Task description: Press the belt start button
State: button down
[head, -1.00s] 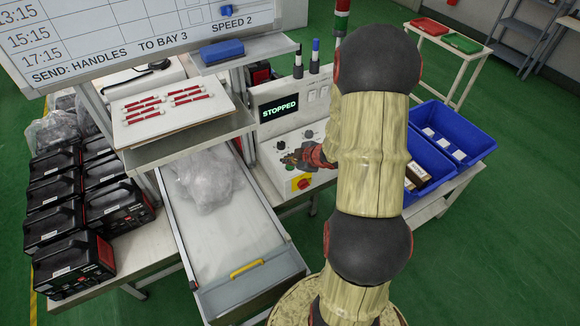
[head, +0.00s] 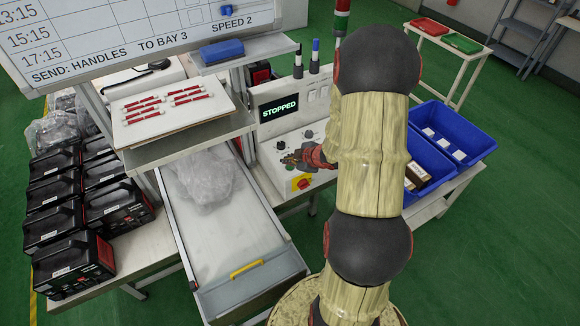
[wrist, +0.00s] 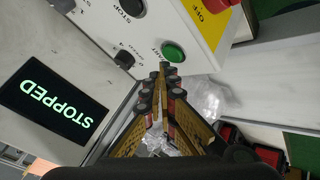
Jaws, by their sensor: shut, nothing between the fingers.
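The green start button (wrist: 173,51) is on the sloped face of the control panel (wrist: 195,58), with a partly hidden label beside it. My gripper (wrist: 163,67) is shut and empty. In the wrist view its fingertips are right at the near edge of the green button; I cannot tell whether they touch it. In the head view my gripper (head: 288,160) is low over the panel face and hides part of it. The screen (head: 279,107) reads STOPPED in green; it also shows in the wrist view (wrist: 55,101).
The belt (head: 225,235) carries a clear plastic bag (head: 197,177). Blue bins (head: 455,130) stand right of my arm.

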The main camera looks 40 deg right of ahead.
aim_at(289, 168)
jog(key=shift+f, duration=0.3)
jog(key=shift+f+b, duration=0.35)
jog(key=shift+f, duration=0.05)
dwell(0.6)
jog(key=shift+r, duration=0.1)
jog(key=shift+r+p, duration=0.75)
jog(key=shift+p, duration=0.1)
jog(key=shift+r, duration=0.1)
notch_tip(289, 168, up, 5)
jog(key=p, duration=0.5)
dwell(0.8)
